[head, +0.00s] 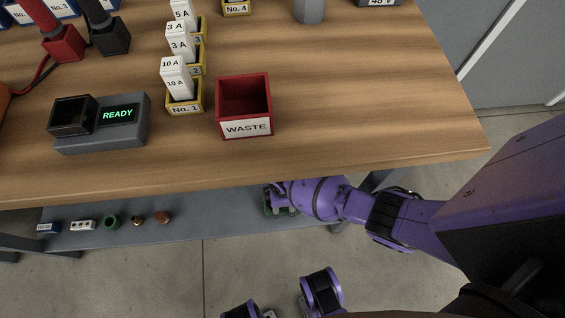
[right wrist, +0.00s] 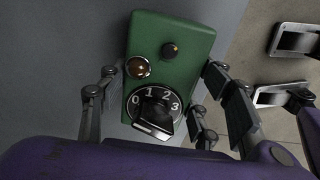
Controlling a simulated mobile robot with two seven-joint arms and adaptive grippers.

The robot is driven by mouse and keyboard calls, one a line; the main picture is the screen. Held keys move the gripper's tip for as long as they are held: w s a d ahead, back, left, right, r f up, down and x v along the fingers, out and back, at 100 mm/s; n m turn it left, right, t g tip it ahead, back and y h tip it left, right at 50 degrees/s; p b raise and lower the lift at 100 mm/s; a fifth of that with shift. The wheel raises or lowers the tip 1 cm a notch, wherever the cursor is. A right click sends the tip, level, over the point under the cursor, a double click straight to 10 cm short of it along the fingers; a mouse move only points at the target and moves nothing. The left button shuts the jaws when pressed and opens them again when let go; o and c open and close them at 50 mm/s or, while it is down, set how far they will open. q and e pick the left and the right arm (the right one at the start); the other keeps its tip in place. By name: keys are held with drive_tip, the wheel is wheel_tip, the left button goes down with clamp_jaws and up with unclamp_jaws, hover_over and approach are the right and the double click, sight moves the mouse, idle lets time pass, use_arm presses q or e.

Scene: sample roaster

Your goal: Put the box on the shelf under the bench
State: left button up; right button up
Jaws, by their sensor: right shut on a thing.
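The green box (right wrist: 160,60) has a numbered dial, a brown-amber lamp and a small dark knob on its face. In the head view only a bit of the box (head: 267,208) shows, under the bench's front edge at the right part of the shelf. My right gripper (head: 281,199) is shut on it, with fingers on both sides in the right wrist view. The grey shelf (head: 190,234) lies under the wooden bench (head: 360,120). The box is over the shelf; I cannot tell if it touches. My left gripper is not in view.
On the shelf's left part stand several small items, including a green ring (head: 112,222) and a brown piece (head: 162,217). The shelf between them and the box is clear. The bench edge overhangs my right gripper. A red waste bin (head: 246,128) and a READY device (head: 130,135) stand above.

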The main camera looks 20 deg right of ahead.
drive_tip(key=o, duration=1.6)
drive_tip(key=shift+c, duration=0.2)
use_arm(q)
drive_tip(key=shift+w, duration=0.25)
use_arm(e)
drive_tip(key=shift+o, duration=0.3)
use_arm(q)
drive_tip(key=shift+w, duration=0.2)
use_arm(e)
drive_tip(key=shift+r, duration=0.2)
use_arm(q)
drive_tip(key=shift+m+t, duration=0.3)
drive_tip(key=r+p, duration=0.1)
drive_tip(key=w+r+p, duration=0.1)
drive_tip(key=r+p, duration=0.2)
drive_tip(key=p, duration=0.1)
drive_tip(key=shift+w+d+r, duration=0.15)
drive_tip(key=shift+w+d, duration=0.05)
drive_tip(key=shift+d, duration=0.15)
use_arm(e)
wheel_tip(320, 180, up, 12)
drive_tip(key=shift+s+f, duration=0.1)
